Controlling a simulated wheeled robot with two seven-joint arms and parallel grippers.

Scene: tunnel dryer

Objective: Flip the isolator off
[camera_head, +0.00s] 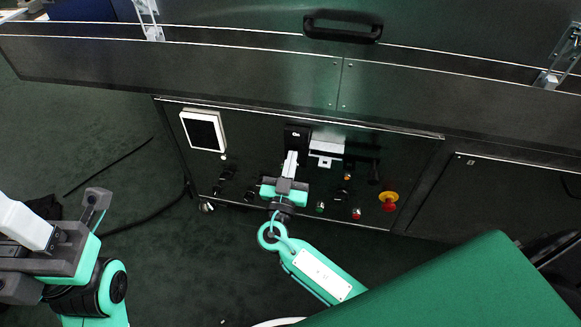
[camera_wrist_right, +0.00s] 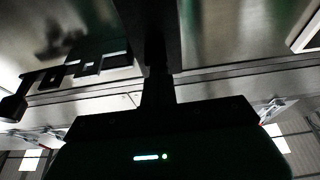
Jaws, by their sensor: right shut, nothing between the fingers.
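The isolator appears to be the small black block marked "On" (camera_head: 297,134) near the top of the dark control panel (camera_head: 250,145). My right gripper (camera_head: 291,157) is shut and empty, with its fingers pointing up at the panel just below this block. Whether the fingertips touch it I cannot tell. In the right wrist view the shut fingers (camera_wrist_right: 156,60) are a dark silhouette against a shiny surface, and the isolator cannot be made out. My left gripper (camera_head: 97,197) is at the lower left, away from the panel; its jaw state is unclear.
A white-framed screen (camera_head: 203,131) is on the panel's left. A grey bracket (camera_head: 327,147) sits right of the isolator. A red and yellow emergency stop (camera_head: 389,200) and several small buttons are lower right. A hood with a black handle (camera_head: 343,27) overhangs the panel.

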